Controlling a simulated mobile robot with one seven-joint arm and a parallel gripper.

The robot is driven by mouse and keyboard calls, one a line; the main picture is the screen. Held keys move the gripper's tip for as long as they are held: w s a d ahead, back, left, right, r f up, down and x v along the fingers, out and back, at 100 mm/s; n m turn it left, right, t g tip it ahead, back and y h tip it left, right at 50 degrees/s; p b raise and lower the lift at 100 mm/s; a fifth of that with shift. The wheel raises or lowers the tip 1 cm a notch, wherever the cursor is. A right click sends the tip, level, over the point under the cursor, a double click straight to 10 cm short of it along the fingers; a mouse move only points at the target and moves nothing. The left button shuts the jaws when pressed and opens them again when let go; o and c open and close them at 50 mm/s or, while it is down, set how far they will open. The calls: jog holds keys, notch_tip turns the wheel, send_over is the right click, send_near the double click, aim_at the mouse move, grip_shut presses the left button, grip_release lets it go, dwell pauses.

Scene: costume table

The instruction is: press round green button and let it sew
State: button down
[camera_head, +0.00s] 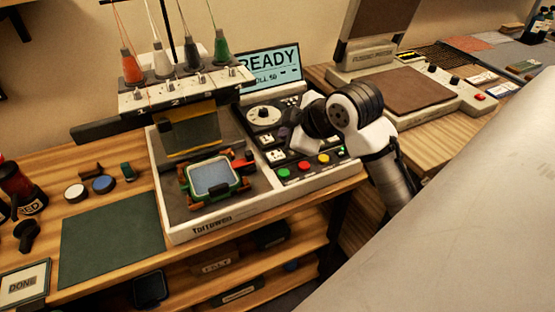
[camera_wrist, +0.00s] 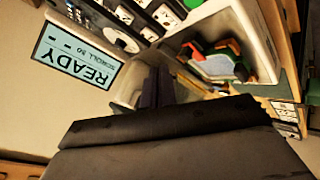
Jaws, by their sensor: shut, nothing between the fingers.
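The round green button (camera_head: 283,172) is at the left end of a row of coloured buttons on the front panel of the white embroidery machine (camera_head: 205,232). The machine's screen (camera_head: 270,68) reads READY; it also shows upside down in the wrist view (camera_wrist: 77,58). A hoop with pale fabric (camera_head: 212,177) lies on the machine bed. My gripper (camera_wrist: 160,86) is shut and empty. In the head view my arm's end hangs over the right part of the control panel, up and right of the green button. The fingertips are hard to make out there. I cannot make out the green button in the wrist view.
A red button (camera_head: 303,167) and a yellow button (camera_head: 323,159) sit right beside the green one. Thread cones (camera_head: 131,68) stand on top of the machine. A heat press (camera_head: 405,92) is to the right. A green mat (camera_head: 110,235) lies clear at left.

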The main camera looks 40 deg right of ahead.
jog(key=shift+s+f, duration=0.1)
dwell(0.3)
notch_tip(320, 180, down, 9)
jog(key=b, duration=0.6)
jog(key=shift+b, duration=0.3)
dwell(1.6)
jog(key=shift+f+b, duration=0.25)
jog(key=shift+b, duration=0.05)
jog(key=shift+f+b, duration=0.4)
jog(key=shift+b, duration=0.05)
dwell(0.6)
jog(key=shift+r, duration=0.15)
jog(key=shift+r+p, duration=0.55)
jog(key=shift+r, duration=0.15)
jog(key=shift+r+p, duration=1.7)
jog(key=shift+r, duration=0.8)
